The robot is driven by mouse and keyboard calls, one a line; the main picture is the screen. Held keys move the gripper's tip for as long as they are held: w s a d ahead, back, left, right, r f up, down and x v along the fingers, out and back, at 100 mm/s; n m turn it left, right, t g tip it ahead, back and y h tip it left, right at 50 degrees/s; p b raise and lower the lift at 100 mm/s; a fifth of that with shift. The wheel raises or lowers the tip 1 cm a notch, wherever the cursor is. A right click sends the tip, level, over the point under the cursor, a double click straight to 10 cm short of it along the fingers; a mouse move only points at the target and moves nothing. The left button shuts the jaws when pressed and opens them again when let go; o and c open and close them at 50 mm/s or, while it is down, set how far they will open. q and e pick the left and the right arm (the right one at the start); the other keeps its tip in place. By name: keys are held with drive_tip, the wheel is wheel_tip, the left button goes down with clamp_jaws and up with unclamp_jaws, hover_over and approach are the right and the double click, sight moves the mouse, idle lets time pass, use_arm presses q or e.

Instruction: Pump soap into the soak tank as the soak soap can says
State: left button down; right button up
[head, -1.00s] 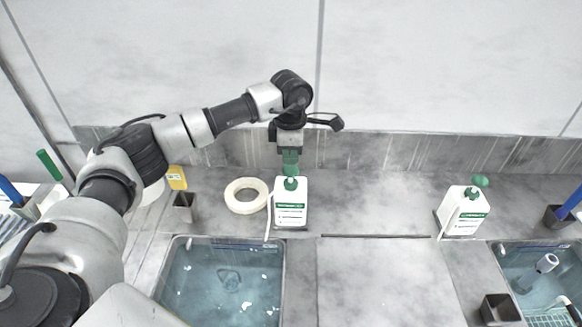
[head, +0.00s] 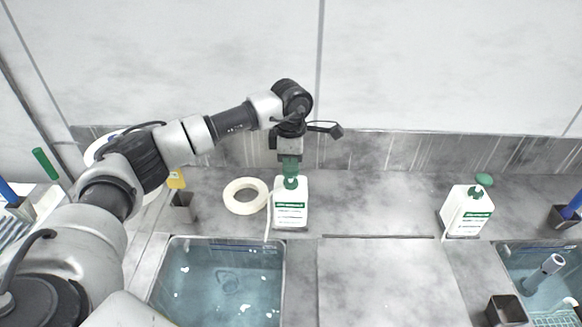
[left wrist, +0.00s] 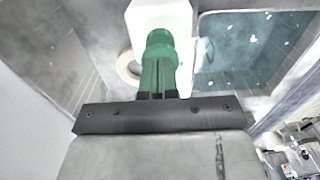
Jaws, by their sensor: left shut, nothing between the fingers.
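A white soap can (head: 291,207) with a green-printed label and a green pump top stands at the back rim of the left water-filled tank (head: 283,262). My left gripper (head: 290,168) is directly above its pump, fingers pointing down, shut and empty. In the left wrist view the green fingers (left wrist: 158,78) are together over the pump head, which they largely hide; the white can (left wrist: 177,15) shows beyond. I cannot tell whether the fingertips touch the pump. A second white can (head: 467,212) with a green pump stands by the right tank (head: 510,262). My right gripper is not in view.
A cream ring (head: 245,196) lies left of the can. A dark holder (head: 184,208) with a yellow item stands farther left. A dark square cup (head: 507,309) stands beside the right tank. The grey counter (head: 380,280) between the tanks is clear.

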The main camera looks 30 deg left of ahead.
use_arm(q)
drive_tip(key=shift+s+f, duration=0.1)
drive_tip(key=shift+f, duration=0.35)
idle(0.4)
drive_tip(key=shift+r+p, duration=0.95)
drive_tip(key=shift+r, duration=1.05)
